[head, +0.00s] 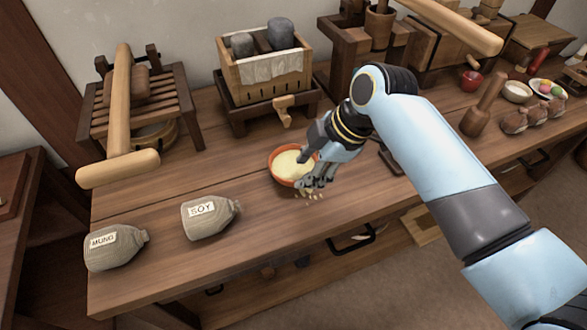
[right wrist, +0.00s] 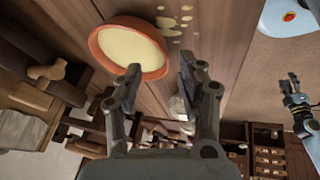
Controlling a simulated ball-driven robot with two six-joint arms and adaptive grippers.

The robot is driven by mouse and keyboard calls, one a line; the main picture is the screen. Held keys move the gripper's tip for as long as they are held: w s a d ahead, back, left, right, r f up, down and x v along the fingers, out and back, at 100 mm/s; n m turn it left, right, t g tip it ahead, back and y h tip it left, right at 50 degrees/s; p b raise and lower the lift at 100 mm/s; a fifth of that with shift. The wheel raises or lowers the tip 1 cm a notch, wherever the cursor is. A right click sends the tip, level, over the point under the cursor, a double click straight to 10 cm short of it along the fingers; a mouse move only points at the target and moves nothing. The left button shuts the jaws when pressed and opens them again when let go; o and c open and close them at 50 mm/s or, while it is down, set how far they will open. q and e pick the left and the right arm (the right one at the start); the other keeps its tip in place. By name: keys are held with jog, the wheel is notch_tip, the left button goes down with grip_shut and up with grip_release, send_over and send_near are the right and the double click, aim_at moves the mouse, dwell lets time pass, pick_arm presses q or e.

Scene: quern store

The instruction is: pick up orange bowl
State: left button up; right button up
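The orange bowl (head: 279,176) stands near the middle of the wooden bench and holds something pale yellow. My right gripper (head: 310,181) is at the bowl's right side in the head view, low over the bench, and covers part of its rim. In the right wrist view the bowl (right wrist: 93,45) is at upper left. There my right gripper (right wrist: 160,66) is open, with one finger overlapping the rim and the other apart from the bowl. I cannot tell whether the finger touches it. What seems to be my left gripper (right wrist: 291,82) shows small at the right wrist view's edge.
Pale yellow spots (right wrist: 170,22) lie on the bench beside the bowl. The SOY sack (head: 210,217) and MUNG sack (head: 113,248) are at left. A wooden box press (head: 262,80) stands behind the bowl.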

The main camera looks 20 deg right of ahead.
aim_at(293, 169)
jog(key=x, duration=0.4)
jog(key=shift+a+f+b, duration=0.2)
jog(key=shift+f+b, duration=0.1)
jog(key=shift+b, duration=0.1)
jog(key=shift+c, duration=0.5)
grip_shut()
